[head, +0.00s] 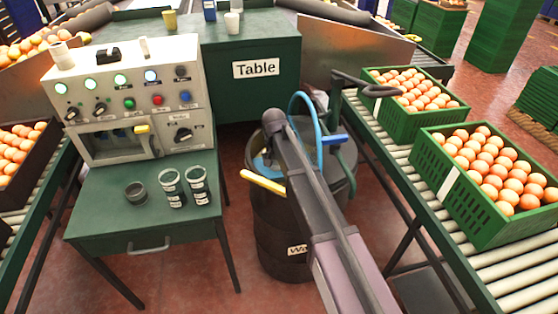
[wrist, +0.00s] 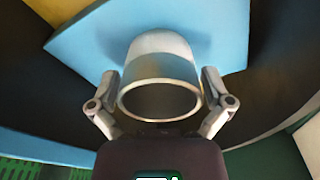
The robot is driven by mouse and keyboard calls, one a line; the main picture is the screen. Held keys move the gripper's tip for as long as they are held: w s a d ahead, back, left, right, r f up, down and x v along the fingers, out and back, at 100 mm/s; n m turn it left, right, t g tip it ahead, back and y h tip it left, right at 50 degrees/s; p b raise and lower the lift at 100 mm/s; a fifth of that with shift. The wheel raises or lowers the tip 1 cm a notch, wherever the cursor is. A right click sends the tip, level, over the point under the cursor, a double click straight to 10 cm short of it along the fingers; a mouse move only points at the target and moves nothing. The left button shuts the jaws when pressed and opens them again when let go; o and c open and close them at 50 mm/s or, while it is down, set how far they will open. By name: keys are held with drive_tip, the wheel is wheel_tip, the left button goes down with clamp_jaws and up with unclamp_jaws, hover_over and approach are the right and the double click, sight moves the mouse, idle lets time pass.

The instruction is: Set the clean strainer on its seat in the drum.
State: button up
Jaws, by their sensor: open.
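The dark drum (head: 272,222) stands on the floor between the green side table and the roller conveyor; part of a label shows low on its wall. My arm reaches over it and hides much of its opening. My gripper (wrist: 161,78) is open in the wrist view, with its fingers on either side of a pale grey cup-shaped piece (wrist: 160,68), its open end towards me. I cannot tell whether the fingers touch it or whether it is the strainer. A light blue panel (wrist: 85,50) lies behind it. In the head view my gripper is hidden.
A dark cup (head: 135,192) and two labelled cups (head: 172,188) (head: 198,186) stand on the green side table (head: 110,225) beside the control panel (head: 130,95). A blue hose (head: 318,125) and yellow bar (head: 262,181) are at the drum. Egg crates (head: 455,190) sit on the right conveyor.

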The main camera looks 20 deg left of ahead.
drive_tip(key=shift+r, duration=0.25)
wheel_tip(320, 180, up, 12)
drive_tip(key=s+p, duration=0.1)
drive_tip(key=p, duration=1.1)
drive_tip(key=shift+s, duration=0.25)
drive_tip(key=shift+d+f, duration=0.1)
idle(0.5)
